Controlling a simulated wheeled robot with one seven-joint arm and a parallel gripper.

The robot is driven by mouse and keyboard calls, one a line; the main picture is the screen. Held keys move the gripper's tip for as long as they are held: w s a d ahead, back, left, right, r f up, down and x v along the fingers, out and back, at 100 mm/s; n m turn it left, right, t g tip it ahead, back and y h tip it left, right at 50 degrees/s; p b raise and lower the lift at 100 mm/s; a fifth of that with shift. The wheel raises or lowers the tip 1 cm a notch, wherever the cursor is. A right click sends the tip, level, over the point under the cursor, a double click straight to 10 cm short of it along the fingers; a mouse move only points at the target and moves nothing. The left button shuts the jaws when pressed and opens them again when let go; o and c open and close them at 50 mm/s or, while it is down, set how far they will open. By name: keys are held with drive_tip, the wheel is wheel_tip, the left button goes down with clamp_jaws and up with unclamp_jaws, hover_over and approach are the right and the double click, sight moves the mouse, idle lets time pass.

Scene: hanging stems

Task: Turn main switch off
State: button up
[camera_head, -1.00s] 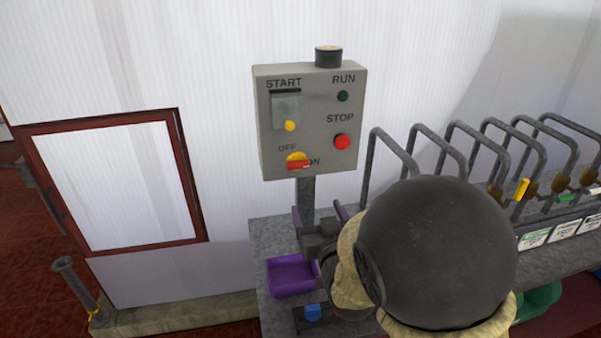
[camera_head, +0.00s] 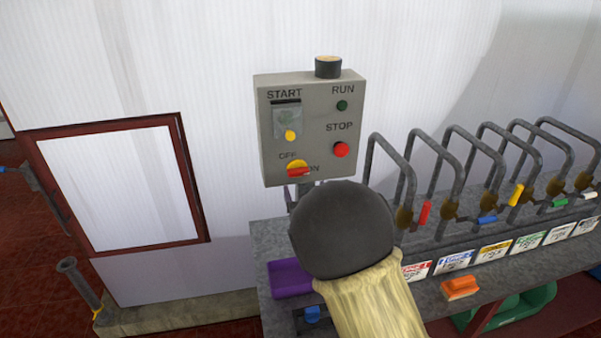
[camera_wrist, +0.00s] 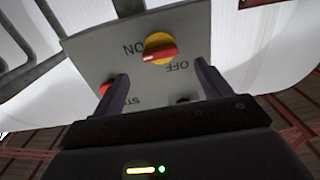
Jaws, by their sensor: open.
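The main switch (camera_head: 298,170) is a red handle on a yellow disc, low on the grey control box (camera_head: 357,115). Its handle lies roughly level, with the marked end toward ON. In the wrist view the switch (camera_wrist: 160,49) appears upside down, with ON on the left and OFF on the right. My gripper (camera_wrist: 162,84) is open and empty. Its two dark fingers point at the box, spread to either side below the switch in that picture, and no contact with the handle shows. In the head view my arm mostly hides the gripper.
The box also bears a yellow knob under START (camera_head: 290,135), a green RUN lamp (camera_head: 342,105) and a red STOP button (camera_head: 341,149). Bent pipes with coloured levers stand on the right of the bench. A purple tray (camera_head: 287,280) and an orange block (camera_head: 460,288) lie on the bench.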

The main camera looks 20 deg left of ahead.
sight(299, 175)
drive_tip(key=p+x, duration=0.2)
drive_tip(key=x, duration=0.4)
drive_tip(key=shift+w+a, duration=0.15)
drive_tip(key=shift+w, duration=0.15)
drive_tip(key=shift+c, duration=0.3)
drive_tip(key=c, duration=0.9)
